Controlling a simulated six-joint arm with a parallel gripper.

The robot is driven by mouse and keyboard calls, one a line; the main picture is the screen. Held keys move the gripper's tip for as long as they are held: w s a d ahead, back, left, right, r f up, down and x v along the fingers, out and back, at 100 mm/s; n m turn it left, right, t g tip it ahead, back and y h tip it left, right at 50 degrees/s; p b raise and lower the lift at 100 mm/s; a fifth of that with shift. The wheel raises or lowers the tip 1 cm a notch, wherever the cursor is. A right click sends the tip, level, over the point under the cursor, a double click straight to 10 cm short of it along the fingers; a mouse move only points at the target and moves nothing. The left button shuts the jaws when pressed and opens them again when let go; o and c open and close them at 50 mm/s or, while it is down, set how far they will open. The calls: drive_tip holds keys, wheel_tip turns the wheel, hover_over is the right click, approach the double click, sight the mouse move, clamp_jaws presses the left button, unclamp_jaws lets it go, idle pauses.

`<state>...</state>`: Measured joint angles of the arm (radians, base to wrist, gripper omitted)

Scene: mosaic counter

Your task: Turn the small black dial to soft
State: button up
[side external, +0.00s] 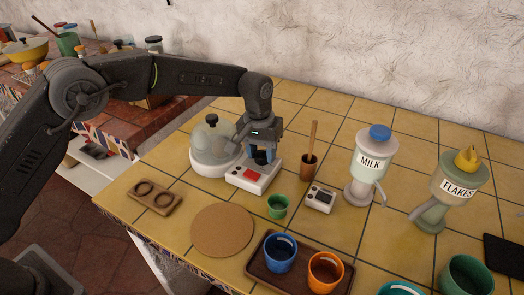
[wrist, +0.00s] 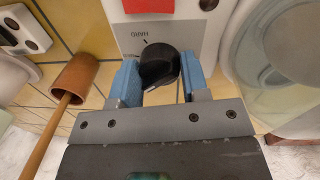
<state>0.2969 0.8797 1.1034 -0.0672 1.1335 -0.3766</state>
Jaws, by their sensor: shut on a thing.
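The small black dial (wrist: 158,68) sits on the white control box (side external: 245,181) beside the domed cooker (side external: 211,140). In the wrist view it is between the two blue fingers of my gripper (wrist: 157,78), which is shut on it. The dial's pointer mark cannot be made out. In the side view my gripper (side external: 261,152) points down over the box and partly hides the dial. A red button (side external: 254,174) shows at the front of the box.
A brown cup with a wooden stick (side external: 309,166), a small white device (side external: 320,201) and a green cup (side external: 278,206) stand close right. The milk dispenser (side external: 368,167) and flakes dispenser (side external: 448,190) are farther right. A round cork mat (side external: 222,230) lies in front.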

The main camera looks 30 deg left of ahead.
sight(258, 153)
drive_tip(key=o, duration=0.9)
drive_tip(key=r, duration=0.9)
drive_tip(key=a+r, duration=0.1)
drive_tip(key=r, duration=0.4)
drive_tip(key=shift+s, duration=0.1)
drive_tip(key=s+a+r+t, duration=0.3)
drive_tip(key=s+a+r, duration=0.7)
drive_tip(key=s, duration=0.3)
drive_tip(key=s+a+f+t, duration=0.1)
drive_tip(key=s+a+f, duration=0.1)
drive_tip(key=s, duration=0.4)
drive_tip(key=s+a+f, duration=0.2)
drive_tip(key=s+f, duration=0.1)
drive_tip(key=s, duration=0.4)
drive_tip(key=s+a+f+m+t, duration=0.1)
drive_tip(key=s+a+f, duration=0.1)
drive_tip(key=s, duration=0.4)
drive_tip(key=shift+s+a+f+t+y, duration=0.3)
drive_tip(key=shift+s+a+f+y, duration=0.05)
drive_tip(key=shift+s+f+y, duration=0.1)
